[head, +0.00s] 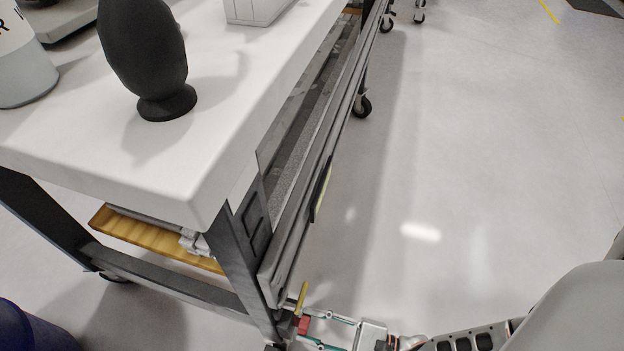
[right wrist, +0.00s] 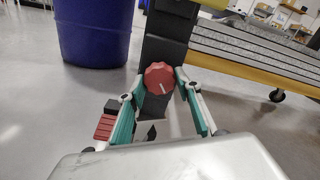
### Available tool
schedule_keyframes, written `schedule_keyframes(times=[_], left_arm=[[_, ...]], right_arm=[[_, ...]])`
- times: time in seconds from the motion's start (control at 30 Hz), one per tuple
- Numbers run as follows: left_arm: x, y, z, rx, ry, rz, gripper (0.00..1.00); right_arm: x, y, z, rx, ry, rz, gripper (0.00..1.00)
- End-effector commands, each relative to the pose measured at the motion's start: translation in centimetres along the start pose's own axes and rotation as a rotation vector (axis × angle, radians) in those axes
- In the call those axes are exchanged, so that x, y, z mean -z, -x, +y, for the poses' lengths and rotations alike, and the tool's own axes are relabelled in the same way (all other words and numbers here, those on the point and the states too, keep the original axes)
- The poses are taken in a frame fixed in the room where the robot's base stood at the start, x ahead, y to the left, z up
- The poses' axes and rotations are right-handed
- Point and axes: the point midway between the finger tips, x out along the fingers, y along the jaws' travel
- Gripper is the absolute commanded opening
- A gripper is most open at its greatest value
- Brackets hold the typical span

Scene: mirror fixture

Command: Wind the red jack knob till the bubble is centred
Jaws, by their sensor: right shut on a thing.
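The red jack knob (head: 303,324) is low at the near corner of the bench frame. In the right wrist view the knob (right wrist: 159,78) is round and ribbed with a white mark on its face, against a dark upright. My right gripper (head: 318,332) reaches in from the right and is shut on the knob; in the right wrist view its fingers (right wrist: 160,88) flank it. A yellow-green strip (head: 322,192) sits on the bench's long side rail; I cannot make out a bubble in it. My left gripper is not in view.
The white bench top (head: 240,100) carries a black head-shaped object (head: 145,50) and a white box (head: 258,10). An amber tray (head: 150,236) is under it. A blue bin (right wrist: 92,30) stands behind the knob. The floor at right is clear.

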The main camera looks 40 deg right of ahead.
Motion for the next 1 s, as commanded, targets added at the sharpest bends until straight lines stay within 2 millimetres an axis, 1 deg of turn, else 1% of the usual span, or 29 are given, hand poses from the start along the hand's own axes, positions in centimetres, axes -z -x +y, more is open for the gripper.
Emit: schedule_keyframes(times=[0.13, 0.33, 0.8, 0.83, 0.87, 0.9, 1.0], left_arm=[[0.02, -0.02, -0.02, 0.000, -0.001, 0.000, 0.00], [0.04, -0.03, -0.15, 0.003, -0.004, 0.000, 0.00], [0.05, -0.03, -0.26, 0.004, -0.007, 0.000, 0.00], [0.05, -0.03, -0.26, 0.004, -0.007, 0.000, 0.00], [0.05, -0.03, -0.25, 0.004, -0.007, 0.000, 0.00], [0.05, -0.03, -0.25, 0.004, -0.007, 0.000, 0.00], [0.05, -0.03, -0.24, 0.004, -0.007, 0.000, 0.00]], right_arm=[[-0.06, -0.20, -0.09, 0.001, -0.061, -0.002, 0.12], [-0.09, -0.19, -0.02, 0.001, -0.107, -0.002, 0.12], [-0.10, -0.20, -0.02, 0.001, -0.117, -0.002, 0.12], [-0.10, -0.19, -0.02, 0.001, -0.117, -0.002, 0.42], [-0.10, -0.19, -0.01, 0.001, -0.117, -0.002, 0.49], [-0.09, -0.17, -0.01, 0.001, -0.117, -0.002, 0.51], [-0.07, -0.12, 0.00, 0.001, -0.117, -0.002, 0.51]])
